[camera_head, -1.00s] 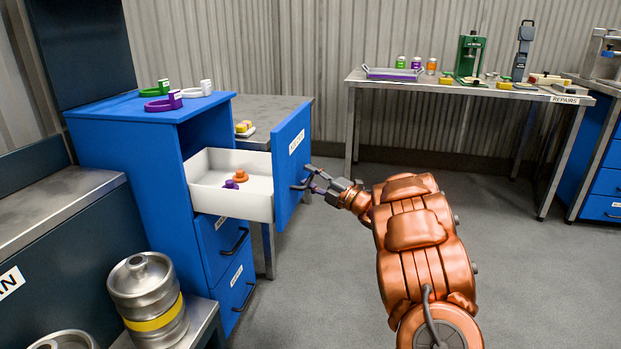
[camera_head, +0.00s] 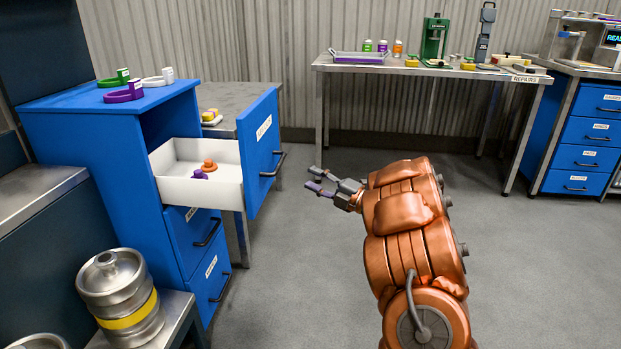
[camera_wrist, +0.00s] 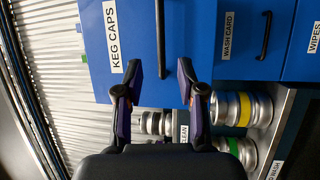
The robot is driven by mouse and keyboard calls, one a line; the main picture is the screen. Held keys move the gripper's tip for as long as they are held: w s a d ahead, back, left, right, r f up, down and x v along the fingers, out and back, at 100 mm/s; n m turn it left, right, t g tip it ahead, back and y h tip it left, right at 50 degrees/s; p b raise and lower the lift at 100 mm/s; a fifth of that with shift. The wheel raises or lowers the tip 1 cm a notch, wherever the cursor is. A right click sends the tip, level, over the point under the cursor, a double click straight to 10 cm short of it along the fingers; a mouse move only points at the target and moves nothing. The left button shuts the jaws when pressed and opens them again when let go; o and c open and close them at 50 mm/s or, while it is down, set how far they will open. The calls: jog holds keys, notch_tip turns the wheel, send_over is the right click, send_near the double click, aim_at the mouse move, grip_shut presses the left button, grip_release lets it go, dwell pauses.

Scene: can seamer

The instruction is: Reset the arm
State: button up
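My gripper (camera_head: 317,180) is open and empty, held in the air to the right of the open drawer's handle. In the wrist view its two fingers (camera_wrist: 154,88) are spread apart with the blue drawer front (camera_wrist: 134,22) labelled KEG CAPS beyond them. The handle (camera_head: 275,164) is clear of the fingers. The top drawer (camera_head: 200,190) of the blue cabinet (camera_head: 100,160) is pulled out. It holds an orange cap (camera_head: 209,165) and a purple cap (camera_head: 200,174).
Green, purple and white ring tools lie on the cabinet top. A steel keg (camera_head: 120,290) with a yellow band stands at lower left. A repairs bench (camera_head: 430,69) stands at the back. The floor (camera_head: 300,270) between is clear.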

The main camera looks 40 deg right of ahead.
dwell(0.5)
jog(key=w+d+r+m+g+h+p, duration=0.1)
jog(key=w+d+r+m+h+p, duration=0.1)
jog(key=r+m+h+p, duration=0.25)
jog(key=w+d+r+m+g+h+p, duration=0.1)
jog(key=w+r+m+h+p, duration=0.15)
jog(key=r+h+p, duration=0.4)
jog(key=s+a+r+m+g+h+p, duration=0.1)
jog(key=s+r+m+g+h+p, duration=0.25)
jog(key=r+m+p, duration=0.45)
jog(key=s+a+r+m+g+y+p, duration=0.2)
jog(key=s+a+g+p, duration=0.3)
jog(key=s+a, duration=0.6)
jog(key=s+a+r+m+g+y+p, duration=0.2)
jog(key=s+a+r+g+p, duration=0.3)
jog(key=s+a, duration=0.6)
jog(key=s+a+r+m+g+y+p, duration=0.2)
jog(key=s+a+g+p, duration=0.3)
jog(key=s+a, duration=0.6)
jog(key=s+r+y+p, duration=0.1)
jog(key=s+p, duration=0.1)
jog(key=s, duration=0.5)
jog(key=shift+s+a+r+m, duration=0.25)
jog(key=shift+s+m, duration=0.05)
